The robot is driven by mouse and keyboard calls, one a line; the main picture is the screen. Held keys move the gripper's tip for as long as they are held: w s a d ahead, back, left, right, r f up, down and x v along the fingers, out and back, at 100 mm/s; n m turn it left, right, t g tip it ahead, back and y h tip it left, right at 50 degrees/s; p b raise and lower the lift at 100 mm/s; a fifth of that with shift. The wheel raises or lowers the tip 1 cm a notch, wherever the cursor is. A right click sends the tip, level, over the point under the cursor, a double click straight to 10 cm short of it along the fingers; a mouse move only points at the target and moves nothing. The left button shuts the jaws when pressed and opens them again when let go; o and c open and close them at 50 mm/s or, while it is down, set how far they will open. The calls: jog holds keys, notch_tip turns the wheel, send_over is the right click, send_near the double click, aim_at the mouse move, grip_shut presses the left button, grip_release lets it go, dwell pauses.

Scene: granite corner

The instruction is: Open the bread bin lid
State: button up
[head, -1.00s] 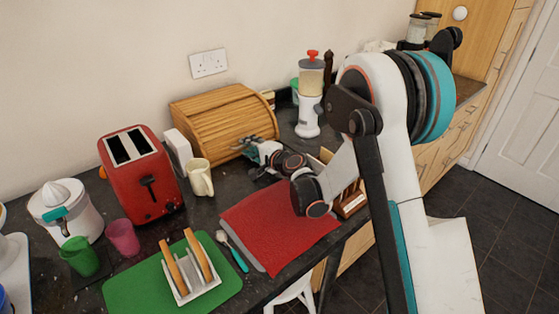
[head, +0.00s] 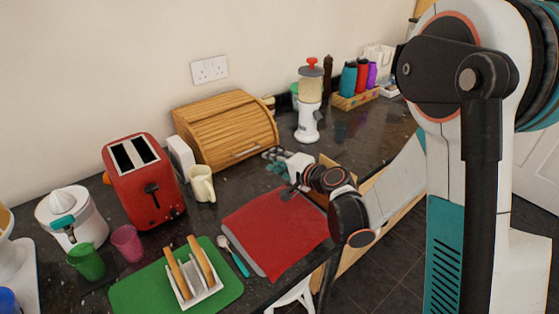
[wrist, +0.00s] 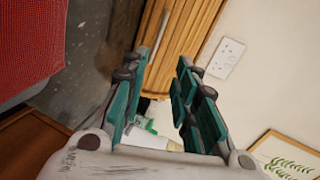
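The wooden bread bin (head: 215,125) stands against the wall in the head view, its slatted roll lid down. A pale bar handle (head: 248,151) runs along the low front edge of the lid. In the wrist view the slatted bin (wrist: 192,30) is at the top, beyond the fingertips. My gripper (head: 274,155) is by the bin's right front corner, low over the worktop. In the wrist view my gripper (wrist: 160,66) has its teal fingers apart with nothing between them. Contact with the bin cannot be told.
A cream mug (head: 201,184) and red toaster (head: 143,180) stand left of my gripper. A white blender (head: 308,115) is behind it. A red mat (head: 275,232) lies in front. A bottle rack (head: 355,98) stands at the back right.

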jog(key=shift+n+g+h, duration=0.3)
jog(key=shift+n+g, duration=0.2)
jog(key=shift+n, duration=0.4)
jog(key=shift+s+d+r+b, duration=0.15)
jog(key=shift+s+d+r, duration=0.1)
jog(key=shift+s+r, duration=0.45)
jog(key=shift+s+d+r+b, duration=0.15)
jog(key=shift+s+d+r, duration=0.1)
jog(key=shift+s+r, duration=0.45)
jog(key=shift+s, duration=0.15)
